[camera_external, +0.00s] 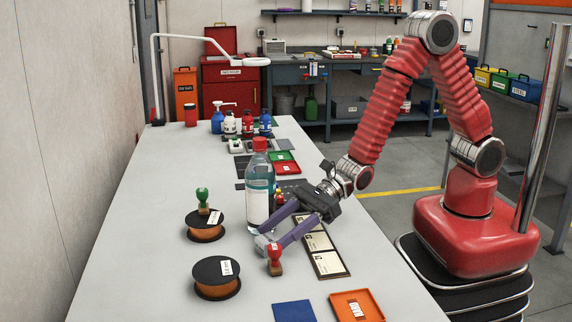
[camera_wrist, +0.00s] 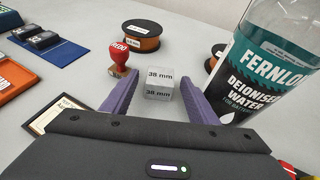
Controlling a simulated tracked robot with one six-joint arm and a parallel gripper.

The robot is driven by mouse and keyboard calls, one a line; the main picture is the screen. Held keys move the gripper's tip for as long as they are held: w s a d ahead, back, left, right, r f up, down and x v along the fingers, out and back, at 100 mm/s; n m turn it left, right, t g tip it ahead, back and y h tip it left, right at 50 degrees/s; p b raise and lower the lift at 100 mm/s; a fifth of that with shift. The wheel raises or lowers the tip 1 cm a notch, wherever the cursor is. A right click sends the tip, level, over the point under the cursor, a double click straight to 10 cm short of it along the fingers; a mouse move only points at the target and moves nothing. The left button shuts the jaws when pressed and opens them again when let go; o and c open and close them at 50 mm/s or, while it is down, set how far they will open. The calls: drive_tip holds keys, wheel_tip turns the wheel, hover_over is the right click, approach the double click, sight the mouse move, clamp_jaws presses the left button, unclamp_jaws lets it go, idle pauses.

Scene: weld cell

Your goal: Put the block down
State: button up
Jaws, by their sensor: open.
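The block is a small grey cube (camera_wrist: 159,90) marked "38 mm", seen in the wrist view between my fingertips. It appears to sit flat on the table. My gripper (camera_wrist: 160,82) is open, its purple fingers on either side of the block with a narrow gap visible on each side. In the external view the block (camera_external: 262,242) is partly hidden by the fingers, and my gripper (camera_external: 265,238) reaches low over the grey table (camera_external: 150,270).
A tall deionised water bottle (camera_external: 259,205) stands close beside my fingers. A red-handled stamp (camera_external: 275,258) stands close on the other side. Two orange spools (camera_external: 217,290) lie to the left. A framed card board (camera_external: 329,263), blue mat (camera_external: 293,311) and orange tray (camera_external: 375,311) lie right.

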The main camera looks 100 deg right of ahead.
drive_tip(key=v, duration=0.9)
drive_tip(key=shift+w, duration=0.1)
idle(0.4)
drive_tip(key=shift+a+r, duration=0.3)
drive_tip(key=s+a+r+n+g+y, duration=0.4)
drive_tip(key=s+a+r+n+y, duration=0.2)
drive_tip(key=s+a+r+n, duration=0.55)
drive_tip(key=s+d+n+g+h, duration=0.2)
drive_tip(key=s+d+n+g, duration=0.2)
drive_tip(key=s+n, duration=0.55)
drive_tip(key=s+d+r+n+h, duration=0.1)
drive_tip(key=d+n+h, duration=0.3)
drive_tip(key=d, duration=0.4)
drive_tip(key=s+d+r+n+t+h, duration=0.1)
drive_tip(key=s+d+n+h, duration=0.3)
drive_tip(key=d, duration=0.5)
drive_tip(key=shift+r+n+h, duration=0.15)
drive_tip(key=shift+n+h, duration=0.45)
drive_tip(key=shift+n, duration=0.6)
